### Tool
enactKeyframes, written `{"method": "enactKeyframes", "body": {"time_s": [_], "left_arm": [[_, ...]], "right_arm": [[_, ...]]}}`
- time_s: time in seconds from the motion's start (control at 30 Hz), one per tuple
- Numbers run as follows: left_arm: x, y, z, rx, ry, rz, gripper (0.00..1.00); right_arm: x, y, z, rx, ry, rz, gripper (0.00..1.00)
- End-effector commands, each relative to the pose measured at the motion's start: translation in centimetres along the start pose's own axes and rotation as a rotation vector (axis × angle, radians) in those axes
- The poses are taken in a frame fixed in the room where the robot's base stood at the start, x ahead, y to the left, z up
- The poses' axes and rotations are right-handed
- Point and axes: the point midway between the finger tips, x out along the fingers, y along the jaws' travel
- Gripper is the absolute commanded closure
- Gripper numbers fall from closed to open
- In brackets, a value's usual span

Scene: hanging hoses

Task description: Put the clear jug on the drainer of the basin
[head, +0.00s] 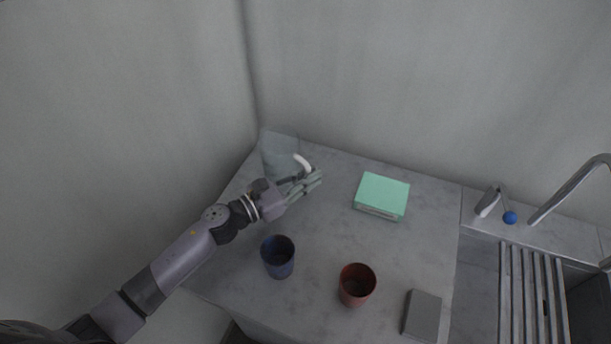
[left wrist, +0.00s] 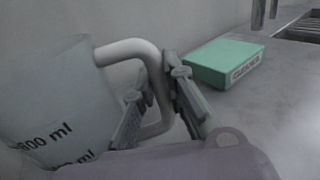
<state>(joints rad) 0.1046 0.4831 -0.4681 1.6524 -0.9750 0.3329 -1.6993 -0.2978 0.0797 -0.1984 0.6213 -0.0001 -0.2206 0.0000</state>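The clear jug (head: 280,152) stands at the back left corner of the counter, with its pale handle (head: 303,163) on its right side. In the left wrist view the jug (left wrist: 50,100) fills the left and shows printed ml marks. My left gripper (head: 306,184) has its fingers on both sides of the handle (left wrist: 135,48), close against it; it looks shut on it. The drainer (head: 530,290) is a slatted rack at the far right, over the basin (head: 585,300). My right gripper is not in view.
A green box (head: 382,195) lies right of the jug. A blue cup (head: 278,258), a red cup (head: 356,285) and a grey block (head: 422,315) stand nearer the front. A curved tap (head: 575,185) rises behind the basin. Walls close off the back and left.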

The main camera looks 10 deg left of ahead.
Motion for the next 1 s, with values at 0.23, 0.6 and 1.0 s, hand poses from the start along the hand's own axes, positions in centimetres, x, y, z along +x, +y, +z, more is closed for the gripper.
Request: {"method": "enactKeyframes", "body": {"time_s": [0.23, 0.6, 1.0], "left_arm": [[0.0, -0.1, -0.1, -0.002, 0.001, -0.001, 0.73], [-0.2, -0.1, -0.1, -0.002, 0.001, -0.001, 0.69], [-7.0, -0.1, -0.6, -0.002, 0.005, -0.001, 0.69]], "right_arm": [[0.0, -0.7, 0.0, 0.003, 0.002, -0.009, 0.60], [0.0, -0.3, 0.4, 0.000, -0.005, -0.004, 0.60], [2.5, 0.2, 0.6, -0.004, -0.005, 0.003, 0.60]]}}
